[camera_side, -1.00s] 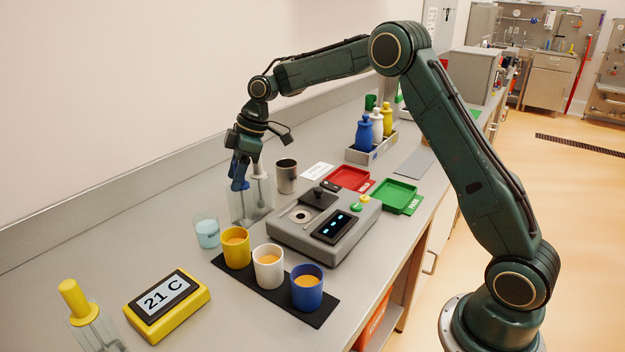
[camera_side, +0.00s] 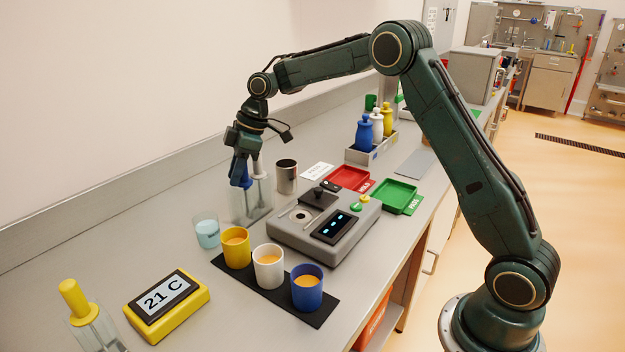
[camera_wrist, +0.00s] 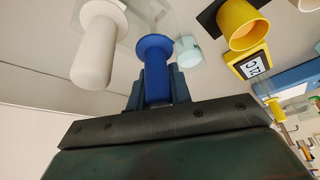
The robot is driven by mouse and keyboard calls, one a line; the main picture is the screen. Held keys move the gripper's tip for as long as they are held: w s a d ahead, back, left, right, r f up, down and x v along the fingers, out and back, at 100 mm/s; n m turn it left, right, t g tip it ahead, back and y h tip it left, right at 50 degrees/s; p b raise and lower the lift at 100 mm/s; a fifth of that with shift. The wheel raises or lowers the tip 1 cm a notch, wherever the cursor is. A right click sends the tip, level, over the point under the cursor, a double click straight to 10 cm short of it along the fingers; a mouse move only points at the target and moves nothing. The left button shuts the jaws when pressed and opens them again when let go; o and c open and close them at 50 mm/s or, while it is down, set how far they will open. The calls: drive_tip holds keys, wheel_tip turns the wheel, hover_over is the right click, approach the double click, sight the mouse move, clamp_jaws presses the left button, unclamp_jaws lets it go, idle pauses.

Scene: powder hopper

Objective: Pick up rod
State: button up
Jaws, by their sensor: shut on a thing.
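The blue-handled rod (camera_side: 246,181) is at the clear holder (camera_side: 252,211) on the bench. My gripper (camera_side: 244,170) points down over the holder and is shut on the blue handle. In the wrist view the blue handle (camera_wrist: 155,60) sits between the dark fingers of my gripper (camera_wrist: 157,88). A white-handled rod (camera_wrist: 97,45) stands beside it, apart from the fingers. The rod's lower part is hard to make out through the clear holder, so I cannot tell how deep it sits.
A pale blue liquid beaker (camera_side: 207,232) stands left of the holder and a metal cup (camera_side: 286,177) behind right. The grey machine (camera_side: 335,240) is close on the right. Yellow (camera_side: 236,257), white (camera_side: 268,276) and blue (camera_side: 307,294) cups stand in front on a black mat.

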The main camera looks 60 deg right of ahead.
drive_tip(key=shift+r, duration=5.75)
drive_tip(key=s+d, duration=1)
drive_tip(key=d, duration=0.4)
drive_tip(key=shift+s+d, duration=0.3)
drive_tip(key=shift+a, duration=0.1)
drive_tip(key=a+f+n+g, duration=0.1)
drive_tip(key=a+n, duration=0.2)
drive_tip(key=a, duration=1)
drive_tip(key=w+a+f+n+g, duration=0.1)
drive_tip(key=a+n, duration=0.2)
drive_tip(key=a, duration=1)
drive_tip(key=shift+w+a+f+y, duration=0.2)
drive_tip(key=shift+a+f+y, duration=0.05)
drive_tip(key=shift+f+y, duration=0.15)
